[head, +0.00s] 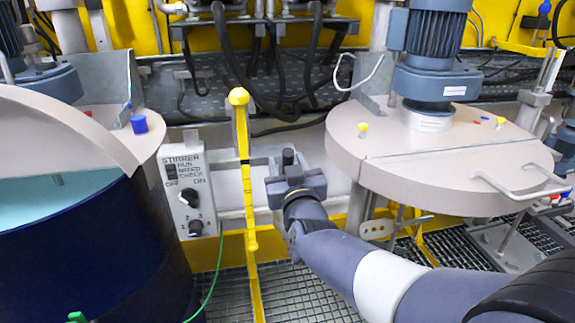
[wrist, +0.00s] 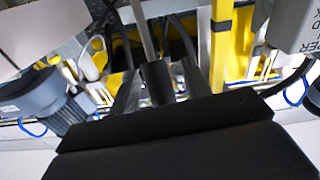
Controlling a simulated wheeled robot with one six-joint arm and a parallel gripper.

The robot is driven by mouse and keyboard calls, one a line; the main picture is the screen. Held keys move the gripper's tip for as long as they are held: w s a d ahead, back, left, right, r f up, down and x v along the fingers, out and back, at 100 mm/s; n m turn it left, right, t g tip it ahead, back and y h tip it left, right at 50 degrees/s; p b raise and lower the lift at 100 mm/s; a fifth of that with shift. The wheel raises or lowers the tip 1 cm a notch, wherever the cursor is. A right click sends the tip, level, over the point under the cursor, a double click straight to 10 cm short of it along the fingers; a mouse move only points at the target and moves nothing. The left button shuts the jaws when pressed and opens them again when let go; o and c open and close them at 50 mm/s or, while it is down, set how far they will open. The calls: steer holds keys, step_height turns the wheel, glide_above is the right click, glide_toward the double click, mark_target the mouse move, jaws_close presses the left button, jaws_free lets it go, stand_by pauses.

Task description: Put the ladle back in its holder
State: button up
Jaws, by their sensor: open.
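My gripper (head: 290,172) is in the middle of the head view, beside the yellow post. Its jaws are open. In the wrist view a dark cylindrical grip (wrist: 157,82) stands between the open fingers, with a thin grey rod (wrist: 143,32) running on from it. This looks like the ladle's handle; no bowl shows. The dark grip also shows in the head view (head: 288,157) as a small stub. I cannot tell whether a finger touches it. I cannot make out the holder for certain.
A yellow post (head: 243,150) with a ball top stands just left of my gripper. The stirrer control box (head: 190,190) is further left. An open dark blue drum (head: 95,255) is at far left, and a lidded drum (head: 440,165) with a motor is at right.

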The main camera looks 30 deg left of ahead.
steer(key=b+v, duration=0.1)
steer(key=v, duration=1)
steer(key=shift+w, duration=0.1)
steer(key=p+x, duration=0.1)
steer(key=x, duration=0.9)
steer(key=shift+w+a, duration=0.15)
steer(key=shift+w+a+r, duration=0.2)
steer(key=shift+w, duration=0.05)
steer(key=shift+s+d+r+p, duration=0.1)
steer(key=shift+r+p, duration=0.2)
steer(key=shift+p, duration=0.1)
steer(key=shift+f, duration=0.15)
